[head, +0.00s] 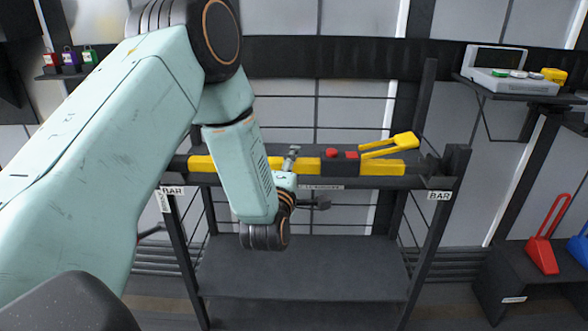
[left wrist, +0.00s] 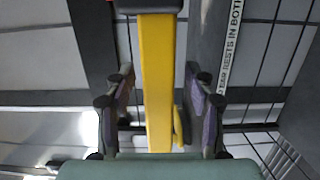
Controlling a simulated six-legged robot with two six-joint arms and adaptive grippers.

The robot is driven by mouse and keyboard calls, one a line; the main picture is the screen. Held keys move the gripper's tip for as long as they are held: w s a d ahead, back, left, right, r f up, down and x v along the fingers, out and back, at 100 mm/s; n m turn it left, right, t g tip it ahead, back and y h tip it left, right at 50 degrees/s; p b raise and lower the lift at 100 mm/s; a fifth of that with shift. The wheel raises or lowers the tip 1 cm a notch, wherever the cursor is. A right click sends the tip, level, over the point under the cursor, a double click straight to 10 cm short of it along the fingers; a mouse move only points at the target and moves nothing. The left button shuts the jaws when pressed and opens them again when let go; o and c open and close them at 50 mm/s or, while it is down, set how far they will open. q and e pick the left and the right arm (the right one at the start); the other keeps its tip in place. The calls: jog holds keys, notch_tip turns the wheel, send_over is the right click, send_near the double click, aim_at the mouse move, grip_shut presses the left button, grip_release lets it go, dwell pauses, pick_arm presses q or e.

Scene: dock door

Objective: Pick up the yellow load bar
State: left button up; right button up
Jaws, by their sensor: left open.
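The yellow load bar (head: 305,164) lies along the top of a dark rack, with a dark middle section, red buttons and a raised yellow lever at its right. My left gripper (head: 304,180) is at the bar, left of the dark section, with one finger above the bar and one below it. In the left wrist view the bar (left wrist: 158,75) runs between the two open fingers of my left gripper (left wrist: 160,92), with a gap visible on each side. My left forearm and wrist hide part of the bar. My right gripper is not in view.
The rack (head: 300,252) has bare lower shelves and "BAR" labels at both ends. A right shelf (head: 510,92) holds a grey device (head: 498,80) and a yellow item (head: 554,75). Small padlocks (head: 69,58) sit at left. A red wedge-like item (head: 543,250) stands lower right.

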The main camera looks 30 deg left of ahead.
pick_arm(q)
jog(key=shift+w+r, duration=0.1)
jog(key=shift+w, duration=0.1)
jog(key=shift+c, duration=0.5)
grip_shut()
jog(key=shift+r, duration=0.1)
dwell(0.4)
